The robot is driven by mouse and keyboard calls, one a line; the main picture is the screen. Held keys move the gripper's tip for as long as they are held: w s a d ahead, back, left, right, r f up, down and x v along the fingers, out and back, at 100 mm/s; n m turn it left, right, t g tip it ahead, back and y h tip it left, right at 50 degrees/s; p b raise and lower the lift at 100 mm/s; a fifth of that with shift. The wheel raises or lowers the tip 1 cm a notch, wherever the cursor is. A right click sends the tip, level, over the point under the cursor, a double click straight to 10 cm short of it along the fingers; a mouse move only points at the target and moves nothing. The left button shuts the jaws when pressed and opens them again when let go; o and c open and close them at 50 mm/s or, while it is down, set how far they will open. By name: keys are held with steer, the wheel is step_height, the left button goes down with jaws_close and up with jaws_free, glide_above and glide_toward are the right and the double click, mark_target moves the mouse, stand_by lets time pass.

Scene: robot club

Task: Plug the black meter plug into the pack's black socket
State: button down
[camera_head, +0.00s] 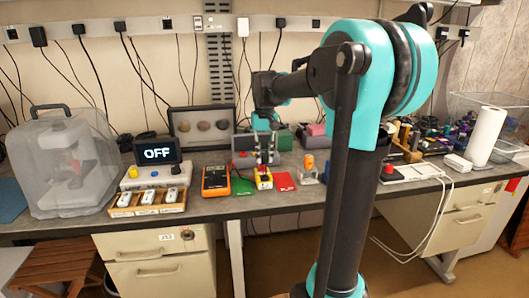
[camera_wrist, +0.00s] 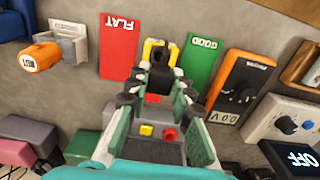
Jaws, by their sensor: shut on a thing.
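The yellow pack (camera_head: 264,184) stands on the bench between a green card and a red card. In the wrist view the pack (camera_wrist: 148,47) shows yellow sides around a dark middle, just beyond my fingertips. My gripper (camera_head: 264,163) points down, right over the pack. In the wrist view my gripper (camera_wrist: 160,80) is shut on a small dark piece, which looks like the black meter plug; the fingers mostly hide it. I cannot tell whether the plug is in the black socket. The orange meter (camera_head: 215,181) lies left of the pack and also shows in the wrist view (camera_wrist: 240,78).
The green GOOD card (camera_head: 242,187) and the red FLAT card (camera_head: 284,185) flank the pack. An orange-topped item (camera_head: 309,162) stands to the right. A box with an OFF display (camera_head: 158,154) and a wooden tray (camera_head: 150,208) stand left of the meter.

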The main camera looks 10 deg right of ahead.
mark_target(264, 163)
steer(key=shift+f, duration=2.05)
steer(key=shift+f, duration=0.9)
stand_by(1.5)
steer(key=c, duration=1.3)
jaws_free()
steer(key=shift+o, duration=0.2)
